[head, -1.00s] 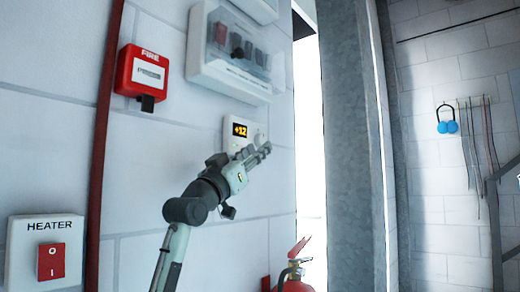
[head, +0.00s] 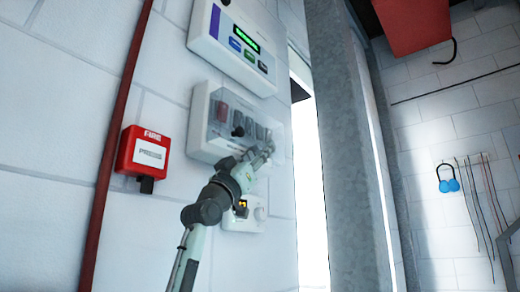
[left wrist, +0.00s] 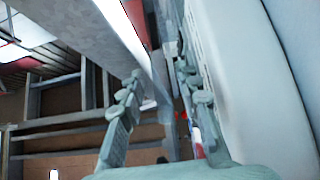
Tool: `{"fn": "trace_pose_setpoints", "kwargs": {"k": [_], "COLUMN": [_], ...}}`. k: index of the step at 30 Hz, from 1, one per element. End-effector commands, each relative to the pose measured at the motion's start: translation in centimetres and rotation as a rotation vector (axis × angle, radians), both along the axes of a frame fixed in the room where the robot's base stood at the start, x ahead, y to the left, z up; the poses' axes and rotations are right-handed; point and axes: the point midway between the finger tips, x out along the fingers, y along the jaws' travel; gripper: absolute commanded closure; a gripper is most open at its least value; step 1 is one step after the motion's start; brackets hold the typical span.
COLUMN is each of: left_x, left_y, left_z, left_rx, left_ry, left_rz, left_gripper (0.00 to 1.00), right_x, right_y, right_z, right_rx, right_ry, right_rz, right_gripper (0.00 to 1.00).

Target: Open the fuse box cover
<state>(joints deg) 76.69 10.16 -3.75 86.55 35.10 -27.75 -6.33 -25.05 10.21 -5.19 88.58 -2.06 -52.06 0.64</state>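The fuse box (head: 200,128) is a pale grey box on the white wall, with a clear cover (head: 268,112) over a row of switches, one of them red. The cover looks shut, and a dark round knob (head: 238,131) shows at its front. My left gripper (head: 264,152) is at the lower right part of the box, overlapping it in the head view; contact cannot be told. In the left wrist view my gripper's fingers (left wrist: 162,95) are spread with nothing visible between them. A pale casing (left wrist: 255,80) lies close beside the right-hand finger. My right gripper is not in view.
A panel with a green display (head: 238,45) is above the box. A small dial unit (head: 258,214) is below, partly behind my arm. A red fire call point (head: 143,152) is at left. A grey metal post (head: 345,150) stands to the right, past a bright gap.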

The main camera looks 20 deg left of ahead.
Motion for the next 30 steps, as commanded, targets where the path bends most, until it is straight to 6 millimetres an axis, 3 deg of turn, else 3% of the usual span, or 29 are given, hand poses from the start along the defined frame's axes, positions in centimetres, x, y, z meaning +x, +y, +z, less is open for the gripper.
{"fn": "trace_pose_setpoints", "kwargs": {"k": [8,16,30], "left_x": [0.07,0.06,-0.24], "left_y": [-0.05,-0.03,-0.21], "left_z": [0.06,0.06,0.08], "left_rx": [0.001,0.001,0.003], "left_ry": [0.000,0.000,-0.001], "left_rz": [0.001,0.001,0.000], "left_gripper": [0.67,1.00,1.00], "right_x": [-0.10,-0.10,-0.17], "right_y": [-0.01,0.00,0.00], "right_z": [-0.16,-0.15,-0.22], "right_rx": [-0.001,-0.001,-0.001], "right_ry": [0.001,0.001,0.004], "right_rz": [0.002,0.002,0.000], "right_gripper": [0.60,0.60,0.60]}}
